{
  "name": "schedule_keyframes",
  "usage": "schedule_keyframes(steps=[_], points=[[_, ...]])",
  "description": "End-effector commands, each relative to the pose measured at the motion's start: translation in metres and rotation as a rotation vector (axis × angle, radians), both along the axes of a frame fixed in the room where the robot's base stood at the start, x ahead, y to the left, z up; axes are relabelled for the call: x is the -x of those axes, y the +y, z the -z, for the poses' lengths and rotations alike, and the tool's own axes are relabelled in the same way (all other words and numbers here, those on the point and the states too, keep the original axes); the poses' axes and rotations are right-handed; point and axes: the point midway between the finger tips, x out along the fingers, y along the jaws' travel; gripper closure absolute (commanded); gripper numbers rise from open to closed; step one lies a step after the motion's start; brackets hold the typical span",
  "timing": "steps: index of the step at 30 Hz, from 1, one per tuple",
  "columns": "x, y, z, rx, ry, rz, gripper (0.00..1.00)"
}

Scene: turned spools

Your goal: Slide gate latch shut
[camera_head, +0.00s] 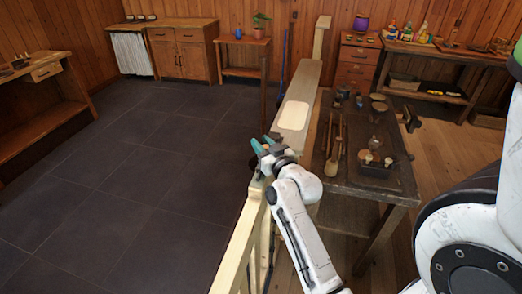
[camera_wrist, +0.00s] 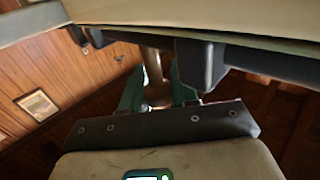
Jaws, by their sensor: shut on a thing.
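The pale wooden gate and rail (camera_head: 303,80) run away from me through the middle of the head view. My gripper (camera_head: 262,146), with teal fingertips, is at the left edge of the rail's top, just nearer than a cream patch on it. In the wrist view its teal fingers (camera_wrist: 155,92) close on a pale rounded peg (camera_wrist: 152,68), apparently the latch's knob. The peg stands below the pale board (camera_wrist: 210,18), beside a dark block (camera_wrist: 205,62). The latch's bolt and catch are not clear, so I cannot tell how far it is slid.
A dark workbench (camera_head: 392,185) with tools and turned pieces stands close on the right of the rail. Dark tiled floor (camera_head: 130,180) lies open on the left. A cabinet (camera_head: 183,52) and a red-brown drawer chest (camera_head: 357,65) stand at the back.

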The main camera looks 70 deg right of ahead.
Motion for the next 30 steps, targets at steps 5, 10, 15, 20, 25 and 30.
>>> schedule_keyframes(steps=[5,10,15,20,25,30], points=[[-0.002,-0.023,0.005,0.003,-0.002,0.001,1.00],[-0.003,-0.033,0.002,0.001,-0.002,-0.002,1.00],[-0.002,-0.035,0.001,-0.001,-0.001,0.000,1.00],[-0.001,-0.036,0.001,0.000,0.000,0.002,1.00],[-0.001,-0.035,0.000,0.000,-0.001,0.002,0.55],[-0.002,-0.034,0.000,0.000,-0.001,-0.001,0.48]])
